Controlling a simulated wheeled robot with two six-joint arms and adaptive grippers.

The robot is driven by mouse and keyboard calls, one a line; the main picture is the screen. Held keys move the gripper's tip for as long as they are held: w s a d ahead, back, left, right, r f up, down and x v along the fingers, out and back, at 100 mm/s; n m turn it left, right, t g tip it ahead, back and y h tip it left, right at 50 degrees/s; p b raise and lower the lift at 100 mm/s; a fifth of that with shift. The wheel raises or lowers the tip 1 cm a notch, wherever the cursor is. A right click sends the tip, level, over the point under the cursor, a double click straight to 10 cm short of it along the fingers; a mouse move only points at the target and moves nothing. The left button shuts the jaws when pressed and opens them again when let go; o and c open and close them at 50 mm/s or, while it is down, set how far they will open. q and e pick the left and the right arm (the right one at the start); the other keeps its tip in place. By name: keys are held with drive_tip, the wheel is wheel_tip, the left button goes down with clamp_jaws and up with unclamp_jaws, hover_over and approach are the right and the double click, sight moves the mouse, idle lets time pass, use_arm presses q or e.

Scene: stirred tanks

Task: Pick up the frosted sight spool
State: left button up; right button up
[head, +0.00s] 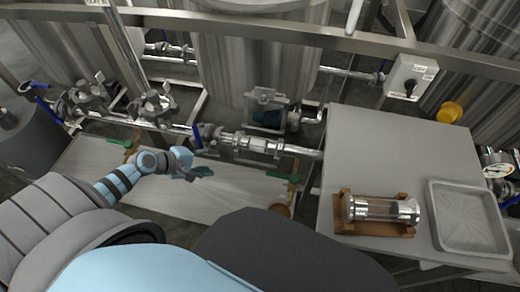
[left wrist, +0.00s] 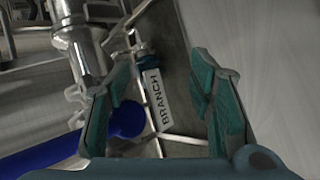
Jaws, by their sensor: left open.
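A short sight spool (head: 258,145) sits in the horizontal steel pipe run in front of the middle tank, with a clamp at each end. I cannot tell for sure from its small size that its glass is frosted. A second spool (head: 376,209), with steel ends and a see-through middle, lies in a wooden cradle (head: 372,230) on the grey table. My left gripper (head: 201,172) is below and left of the pipe spool, apart from it. In the left wrist view its teal fingers (left wrist: 165,100) are spread with nothing gripped. My right gripper is not in view.
A blue valve handle (head: 197,136) stands left of the pipe spool; a blue handle (left wrist: 75,135) and a BRANCH label (left wrist: 156,98) show in the left wrist view. A grey tray (head: 468,190) lies on the table (head: 355,140). A pale mat (head: 235,205) lies below the pipe.

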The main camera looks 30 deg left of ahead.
sight(256, 145)
use_arm(q)
drive_tip(key=w+d+r+n+h+b, duration=0.1)
drive_tip(key=w+d+r+n+h, duration=0.2)
drive_tip(key=d+r, duration=0.5)
drive_tip(key=shift+m+t+h, duration=0.3)
drive_tip(key=shift+m+h, duration=0.1)
drive_tip(key=shift+m, duration=0.3)
drive_tip(key=b+x, duration=0.1)
drive_tip(key=x, duration=0.3)
drive_tip(key=b+x, duration=0.1)
drive_tip(key=x, duration=0.3)
drive_tip(key=w+a+b+x, duration=0.1)
drive_tip(key=x, duration=0.3)
drive_tip(key=shift+r, duration=0.2)
drive_tip(key=c, duration=1.1)
drive_tip(key=shift+r, duration=0.1)
clamp_jaws()
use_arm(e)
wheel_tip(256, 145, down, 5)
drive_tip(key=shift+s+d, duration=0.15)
use_arm(q)
drive_tip(key=shift+r, duration=0.1)
